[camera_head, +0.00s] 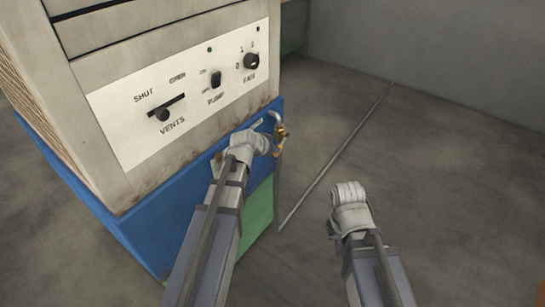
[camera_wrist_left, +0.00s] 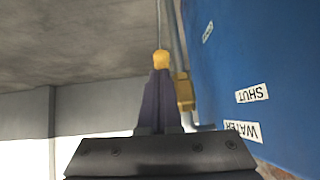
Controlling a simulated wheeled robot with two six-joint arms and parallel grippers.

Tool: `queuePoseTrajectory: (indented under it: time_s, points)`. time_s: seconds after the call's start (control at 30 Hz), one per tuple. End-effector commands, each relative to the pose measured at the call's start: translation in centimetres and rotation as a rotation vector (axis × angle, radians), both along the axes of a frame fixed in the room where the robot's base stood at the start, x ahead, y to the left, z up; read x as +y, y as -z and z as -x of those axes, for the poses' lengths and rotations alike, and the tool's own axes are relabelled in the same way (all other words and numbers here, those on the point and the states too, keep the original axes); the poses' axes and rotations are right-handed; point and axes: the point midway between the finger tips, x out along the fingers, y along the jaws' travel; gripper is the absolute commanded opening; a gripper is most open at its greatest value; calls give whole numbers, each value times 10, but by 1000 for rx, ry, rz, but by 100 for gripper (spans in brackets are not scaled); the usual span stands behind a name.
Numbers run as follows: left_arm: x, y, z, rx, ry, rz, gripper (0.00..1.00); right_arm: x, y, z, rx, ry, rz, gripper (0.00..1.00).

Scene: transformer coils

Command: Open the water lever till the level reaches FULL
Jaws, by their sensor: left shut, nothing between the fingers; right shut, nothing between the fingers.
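The brass water valve (camera_head: 281,131) sits on a pipe at the right corner of the blue base. It also shows in the left wrist view (camera_wrist_left: 184,92), beside my dark fingers. My left gripper (camera_head: 264,143) is shut and empty, right at the valve. In the left wrist view a yellow end (camera_wrist_left: 160,62) shows at the fingertips; I cannot tell whether they touch the lever. The labels WATER (camera_wrist_left: 242,131) and SHUT (camera_wrist_left: 252,93) are upside down on the blue wall. My right gripper (camera_head: 347,191) is shut and empty, over open floor. No FULL mark is readable.
The grey cabinet above the blue base (camera_head: 133,222) carries a white panel (camera_head: 190,112) with a vents slider (camera_head: 163,114), pump switch (camera_head: 216,79) and fan knob (camera_head: 251,61). A green panel (camera_head: 258,215) is below the valve.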

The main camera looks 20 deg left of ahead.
Motion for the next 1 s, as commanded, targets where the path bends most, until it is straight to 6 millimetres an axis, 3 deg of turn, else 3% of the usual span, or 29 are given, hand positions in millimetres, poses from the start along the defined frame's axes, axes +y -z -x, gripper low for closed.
queuePoseTrajectory:
  time_s: [0.57,1.0]
  points:
    - [-1,27,-7,-201,0,75,0,0,65,0,0,0,0,0]
    - [-4,61,-19,-532,-1,196,0,-2,170,-2,-5,-8,10,0]
